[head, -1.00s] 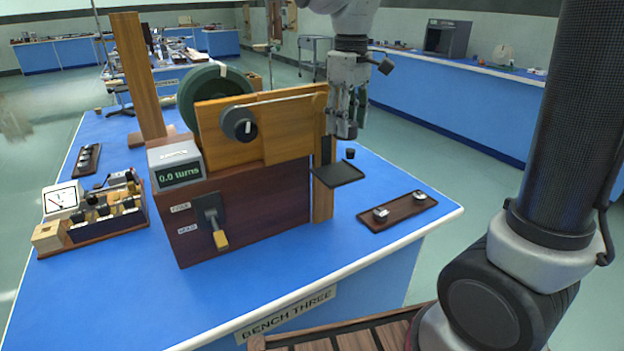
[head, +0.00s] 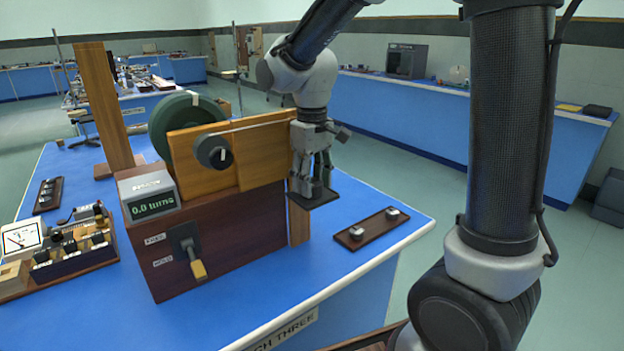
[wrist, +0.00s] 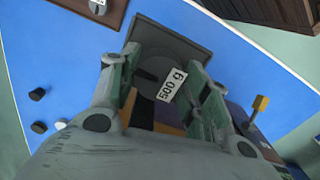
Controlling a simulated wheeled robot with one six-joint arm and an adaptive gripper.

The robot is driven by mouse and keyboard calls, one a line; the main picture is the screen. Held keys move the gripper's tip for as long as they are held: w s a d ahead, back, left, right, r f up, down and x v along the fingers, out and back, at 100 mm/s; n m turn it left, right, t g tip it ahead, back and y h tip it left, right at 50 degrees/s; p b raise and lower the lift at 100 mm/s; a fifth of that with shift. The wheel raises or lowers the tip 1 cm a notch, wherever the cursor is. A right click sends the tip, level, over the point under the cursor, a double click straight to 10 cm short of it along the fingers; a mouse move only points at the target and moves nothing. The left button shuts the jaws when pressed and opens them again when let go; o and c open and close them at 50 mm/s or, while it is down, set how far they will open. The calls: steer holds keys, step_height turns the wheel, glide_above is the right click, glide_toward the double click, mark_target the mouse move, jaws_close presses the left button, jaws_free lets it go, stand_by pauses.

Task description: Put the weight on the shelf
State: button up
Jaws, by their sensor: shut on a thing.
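The weight (wrist: 172,80), a grey disc with a "500 g" label, sits between my fingers in the wrist view. My gripper (head: 312,184) is shut on it, pointing down just over the shelf. The shelf (head: 316,200) is a small dark square plate at the right end of the wooden apparatus. In the wrist view the shelf (wrist: 190,38) lies behind and below the weight. The weight is not clearly visible in the head view, hidden among the fingers. I cannot tell whether it touches the shelf.
The apparatus (head: 220,235) with its "0.0 turns" display and lever (head: 197,268) stands left of my gripper. A dark tray (head: 372,230) with two small metal pieces lies to the right on the blue bench. Bare bench top (head: 250,315) lies in front.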

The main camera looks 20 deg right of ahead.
steer(key=shift+f, duration=0.1)
steer(key=o, duration=1.4)
step_height(320, 180, up, 12)
steer(key=s+d+f+m+t, duration=0.2)
steer(key=s+d, duration=0.5)
steer(key=s, duration=0.2)
steer(key=s+d+f+m+t, duration=0.2)
steer(key=s+d+m, duration=0.1)
steer(key=s+d, duration=0.5)
steer(key=shift+s, duration=1)
steer(key=shift+r, duration=0.1)
